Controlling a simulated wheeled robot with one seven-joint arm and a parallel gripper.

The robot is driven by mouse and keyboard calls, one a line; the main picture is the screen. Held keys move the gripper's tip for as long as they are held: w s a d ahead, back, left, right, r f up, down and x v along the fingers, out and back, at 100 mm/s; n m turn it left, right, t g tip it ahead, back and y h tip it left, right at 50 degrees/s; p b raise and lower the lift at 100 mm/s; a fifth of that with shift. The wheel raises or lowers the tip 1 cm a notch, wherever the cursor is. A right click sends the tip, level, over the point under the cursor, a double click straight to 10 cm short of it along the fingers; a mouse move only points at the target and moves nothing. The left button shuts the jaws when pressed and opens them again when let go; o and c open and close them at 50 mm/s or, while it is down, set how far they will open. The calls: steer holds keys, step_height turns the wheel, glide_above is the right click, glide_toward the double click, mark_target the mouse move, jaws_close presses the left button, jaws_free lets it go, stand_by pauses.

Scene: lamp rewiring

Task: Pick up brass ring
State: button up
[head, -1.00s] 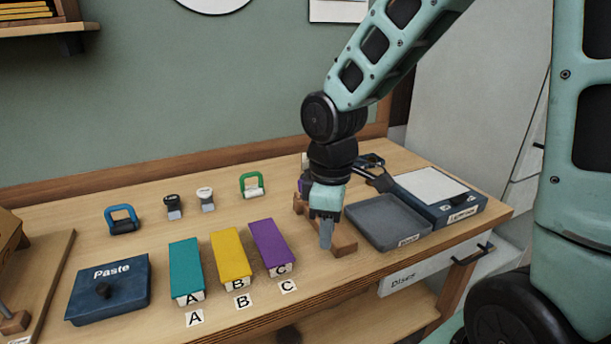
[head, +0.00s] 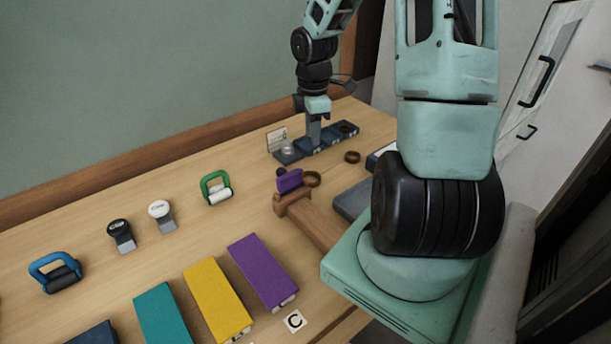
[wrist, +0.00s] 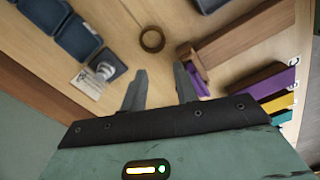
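A brass ring (head: 352,157) lies flat on the bare wooden table in the head view, just right of my gripper. It also shows in the wrist view (wrist: 152,40), beyond and roughly between my fingertips. My gripper (wrist: 160,72) is open with nothing between its fingers, and the ring is apart from them. In the head view my gripper (head: 314,143) points down beside the dark compartments at the back. A second brown ring-like piece (head: 312,178) sits against the purple piece on the wooden stand.
The wooden stand (head: 312,218) holds a purple piece (head: 289,181). Dark blue compartments (head: 328,138) and a small grey holder with a card (head: 286,152) stand by my gripper. Teal, yellow and purple blocks (head: 262,272) lie in front. Bare table surrounds the ring.

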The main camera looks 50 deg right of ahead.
glide_above(313, 182)
steer(key=f, duration=0.9)
steer(key=shift+w+f, duration=0.15)
steer(key=shift+w, duration=0.15)
steer(key=shift+s+f, duration=0.2)
steer(key=shift+f, duration=1.2)
steer(key=shift+s+f, duration=0.15)
steer(key=shift+f, duration=1.25)
jaws_close()
